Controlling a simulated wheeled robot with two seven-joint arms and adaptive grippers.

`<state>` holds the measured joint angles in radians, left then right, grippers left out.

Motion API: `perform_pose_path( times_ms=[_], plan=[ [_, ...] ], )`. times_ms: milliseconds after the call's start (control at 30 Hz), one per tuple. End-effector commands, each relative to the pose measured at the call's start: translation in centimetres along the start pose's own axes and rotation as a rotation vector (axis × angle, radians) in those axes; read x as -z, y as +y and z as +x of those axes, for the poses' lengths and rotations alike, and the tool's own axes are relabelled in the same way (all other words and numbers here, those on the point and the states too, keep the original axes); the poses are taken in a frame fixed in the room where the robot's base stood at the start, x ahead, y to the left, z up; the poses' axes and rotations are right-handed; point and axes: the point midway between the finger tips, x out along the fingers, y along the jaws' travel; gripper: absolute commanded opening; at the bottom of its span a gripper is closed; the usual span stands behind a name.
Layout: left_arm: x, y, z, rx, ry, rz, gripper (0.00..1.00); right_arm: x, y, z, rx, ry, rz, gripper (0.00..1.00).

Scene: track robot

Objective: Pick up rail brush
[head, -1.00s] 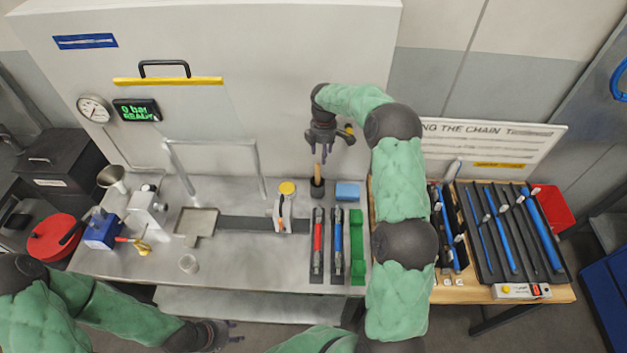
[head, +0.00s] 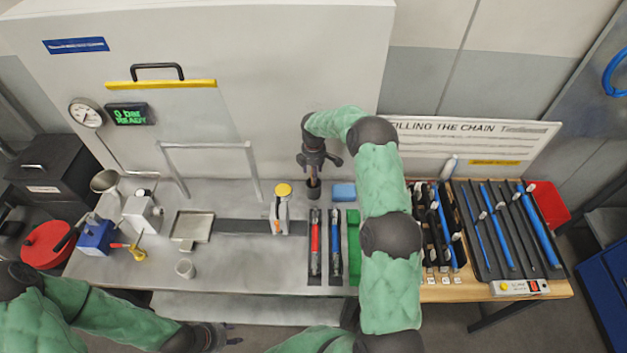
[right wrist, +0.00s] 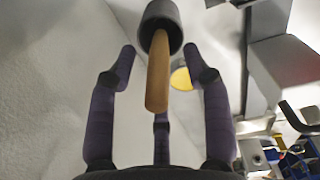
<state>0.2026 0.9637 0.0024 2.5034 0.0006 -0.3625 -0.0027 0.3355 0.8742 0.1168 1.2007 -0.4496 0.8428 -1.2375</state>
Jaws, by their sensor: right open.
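The rail brush stands handle up in a small dark cup (head: 313,189) at the back of the metal bench. Its wooden handle (right wrist: 158,72) points toward the palm in the right wrist view; the brush end is hidden inside the cup (right wrist: 160,22). My right gripper (head: 319,161) is open above the cup, pointing down. In the right wrist view its fingers (right wrist: 165,85) are spread around the handle, with clear gaps on both sides and no visible contact. My left gripper (head: 226,338) is low at the front, away from the brush; its opening is unclear.
A blue sponge (head: 344,192) lies right of the cup. A yellow-topped dispenser (head: 282,208) stands to its left. Red (head: 315,245) and blue (head: 337,245) tools lie in front. The white back panel (head: 270,90) rises close behind. The front middle of the bench is free.

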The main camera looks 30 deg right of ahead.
Motion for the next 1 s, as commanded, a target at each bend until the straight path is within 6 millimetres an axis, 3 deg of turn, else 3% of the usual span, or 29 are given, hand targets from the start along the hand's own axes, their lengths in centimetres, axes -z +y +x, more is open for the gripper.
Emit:
perform_pose_path(
  times_ms=[133, 367, 400, 567, 1000],
  plan=[
    [0.00, 0.05, -0.14, 0.000, 0.000, 0.000, 0.40, -0.14, 0.02, 1.27, 0.000, 0.000, 0.002, 0.50],
    [-0.01, 0.05, -0.13, 0.000, 0.000, 0.000, 0.40, -0.12, 0.03, 1.48, -0.001, 0.000, 0.002, 0.50],
    [-0.01, 0.05, -0.13, 0.000, 0.000, 0.000, 0.40, -0.12, 0.03, 1.48, -0.001, 0.000, 0.002, 0.47],
    [-0.01, 0.05, -0.13, 0.000, 0.000, 0.000, 0.40, -0.11, 0.02, 1.46, 0.000, 0.000, 0.002, 0.02],
    [0.00, 0.02, -0.05, 0.000, 0.000, 0.000, 0.40, -0.11, 0.13, 0.81, -0.003, 0.000, 0.002, 0.00]
  ],
)
